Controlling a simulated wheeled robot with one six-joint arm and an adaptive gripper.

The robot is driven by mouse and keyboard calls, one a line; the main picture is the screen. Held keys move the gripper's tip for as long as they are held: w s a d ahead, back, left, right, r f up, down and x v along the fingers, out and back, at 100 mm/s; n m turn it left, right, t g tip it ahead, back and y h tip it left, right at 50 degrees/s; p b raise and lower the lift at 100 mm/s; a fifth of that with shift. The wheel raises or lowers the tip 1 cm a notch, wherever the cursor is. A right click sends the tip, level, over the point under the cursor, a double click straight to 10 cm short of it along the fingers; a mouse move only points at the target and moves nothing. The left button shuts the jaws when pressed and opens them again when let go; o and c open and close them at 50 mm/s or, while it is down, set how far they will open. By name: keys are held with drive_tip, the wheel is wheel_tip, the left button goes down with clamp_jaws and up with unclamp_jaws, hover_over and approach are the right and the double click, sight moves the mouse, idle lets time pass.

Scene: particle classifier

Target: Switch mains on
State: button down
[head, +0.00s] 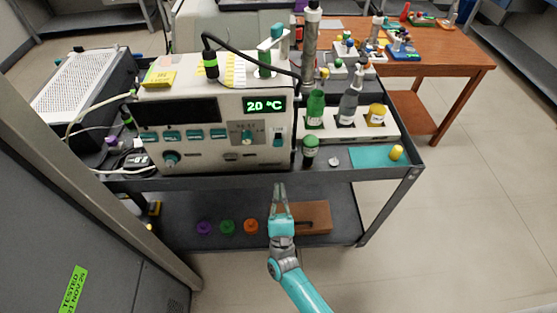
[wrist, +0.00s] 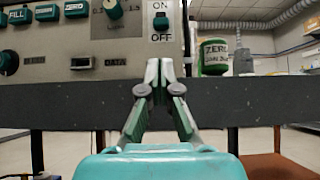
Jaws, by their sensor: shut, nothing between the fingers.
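The mains switch (head: 278,142) is a teal switch at the right end of the instrument's front panel (head: 215,155), below the green 20 °C display. In the wrist view the switch (wrist: 161,22) sits between the labels ON above and OFF below; I cannot tell which way it is set. My gripper (head: 279,187) points up towards the panel, in front of the cart's front edge. In the wrist view my gripper (wrist: 160,70) is shut and empty, its tips just below the OFF label in the picture and apart from the switch.
The cart's dark front rim (head: 225,181) lies below the panel. A dark green-capped ZERO jar (head: 310,150) stands right of the switch. Several bottles stand in a white rack (head: 325,130). A black cable arches over the instrument. A brown block (head: 313,215) and coloured caps lie on the lower shelf.

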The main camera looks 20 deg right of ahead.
drive_tip(key=x, duration=1)
drive_tip(key=shift+r, duration=1.5)
approach(277, 145)
drive_tip(key=shift+s+f, duration=0.4)
drive_tip(key=shift+f, duration=0.35)
